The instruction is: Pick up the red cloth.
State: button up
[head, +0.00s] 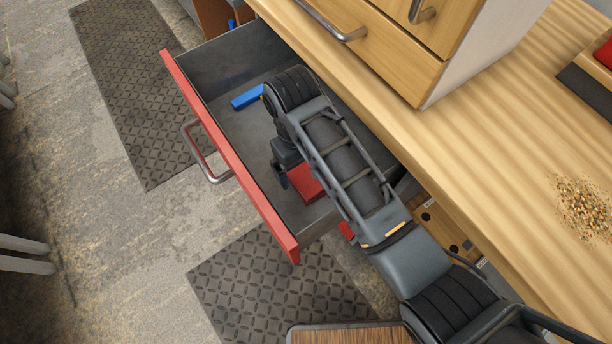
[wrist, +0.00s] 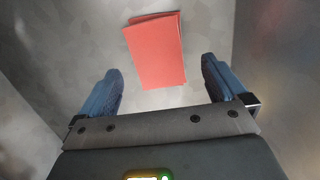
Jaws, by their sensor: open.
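The red cloth (head: 305,184) lies folded on the grey floor of the open drawer (head: 232,148). My arm hides part of it in the head view. In the wrist view the cloth (wrist: 156,52) is a flat red rectangle, slightly turned, in plain sight. My gripper (wrist: 160,88) is open, its two blue-grey fingers wide apart, one to each side of the cloth's near end. The cloth is beyond the fingertips and nothing is held between them. In the head view my gripper (head: 281,178) is down inside the drawer, mostly hidden by my arm.
A blue block (head: 247,97) lies farther back in the drawer. The drawer's red front (head: 225,150) and side walls enclose the gripper. The wooden counter (head: 480,130) is at the right, with brown crumbs (head: 582,207) on it. A wooden cabinet (head: 390,45) stands above.

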aim_at(305, 177)
jog(key=shift+s+d+f, duration=0.1)
jog(key=shift+s+f, duration=0.05)
jog(key=shift+f, duration=0.8)
jog(key=shift+s+d+f, duration=0.1)
jog(key=shift+f, duration=0.85)
jog(key=shift+c, duration=0.4)
jog(key=c, duration=1)
